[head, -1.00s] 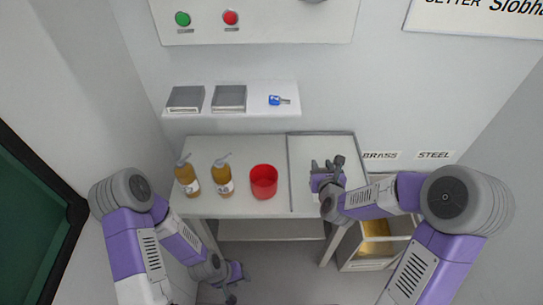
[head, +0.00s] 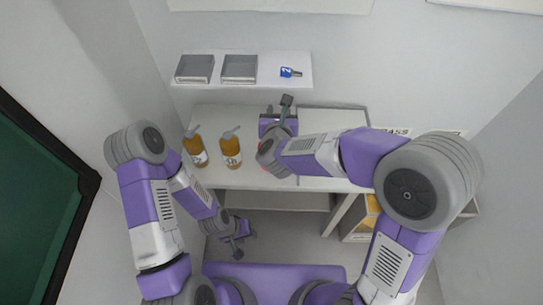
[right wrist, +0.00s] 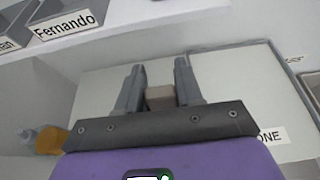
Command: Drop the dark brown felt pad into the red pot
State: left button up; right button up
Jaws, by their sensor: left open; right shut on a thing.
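My right gripper (head: 285,106) is over the back part of the table, and in the right wrist view (right wrist: 160,85) its two fingers are shut on a small brown block-like piece, the felt pad (right wrist: 160,97). The red pot (head: 262,146) is almost wholly hidden behind my right wrist in the head view; only a sliver of red shows. The pot is not seen in the right wrist view. My left gripper (head: 243,245) is open and empty, low in front of the table and away from the pot.
Two amber pump bottles (head: 197,151) (head: 231,152) stand left of the pot. A shelf (head: 227,84) behind holds two grey trays (head: 194,69) (head: 239,68) and a blue-tagged key (head: 290,72). A bin with yellow contents (head: 373,205) is at right, below the table.

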jog(key=shift+f+b, duration=1.55)
jog(key=shift+f, duration=1.3)
jog(key=o, duration=1.1)
jog(key=v, duration=0.7)
jog(key=shift+s+r+p, duration=0.15)
jog(key=shift+s+p, duration=0.05)
jog(key=shift+p, duration=0.2)
